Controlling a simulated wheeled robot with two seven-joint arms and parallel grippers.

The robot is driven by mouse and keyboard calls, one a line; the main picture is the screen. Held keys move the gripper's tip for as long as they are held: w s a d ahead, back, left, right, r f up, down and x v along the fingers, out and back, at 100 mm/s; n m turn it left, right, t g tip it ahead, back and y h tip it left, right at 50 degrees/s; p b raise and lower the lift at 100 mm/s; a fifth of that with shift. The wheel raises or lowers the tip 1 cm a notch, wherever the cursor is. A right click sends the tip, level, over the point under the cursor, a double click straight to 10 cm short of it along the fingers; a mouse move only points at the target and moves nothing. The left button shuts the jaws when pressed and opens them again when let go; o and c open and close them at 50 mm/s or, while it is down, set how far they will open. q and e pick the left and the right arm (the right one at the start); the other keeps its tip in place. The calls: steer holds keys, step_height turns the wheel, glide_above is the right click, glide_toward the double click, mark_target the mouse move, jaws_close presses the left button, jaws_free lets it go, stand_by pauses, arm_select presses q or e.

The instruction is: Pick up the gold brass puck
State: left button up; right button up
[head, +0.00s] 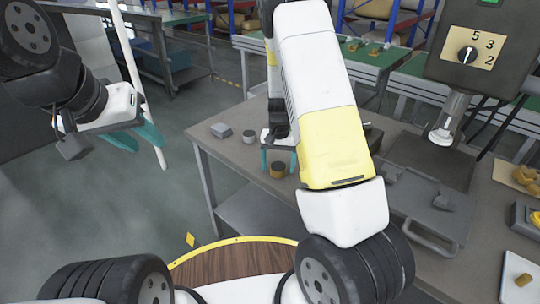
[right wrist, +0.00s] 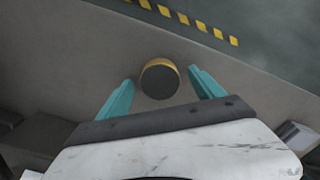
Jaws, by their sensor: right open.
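The gold brass puck (head: 278,171) stands on the grey table near its front-left edge. My right gripper (head: 279,162) is over it, pointing down, with its teal fingers apart. In the right wrist view the puck (right wrist: 159,79) shows a dark top and a gold rim. It appears between the tips of the open right gripper (right wrist: 161,80), with a gap to each finger. How high the tips are above the table is hard to tell. My left gripper (head: 138,141) is at the left, away from the table, its teal fingers apart and empty.
A grey block (head: 221,130) and a small grey cylinder (head: 249,137) stand left of the puck. A grey case (head: 425,205) and a control box with a dial (head: 480,50) are to the right. Small brass pieces (head: 523,280) lie at far right. The table edge is close to the puck.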

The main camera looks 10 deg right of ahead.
steer(key=shift+r, duration=0.1)
jaws_close()
stand_by(0.4)
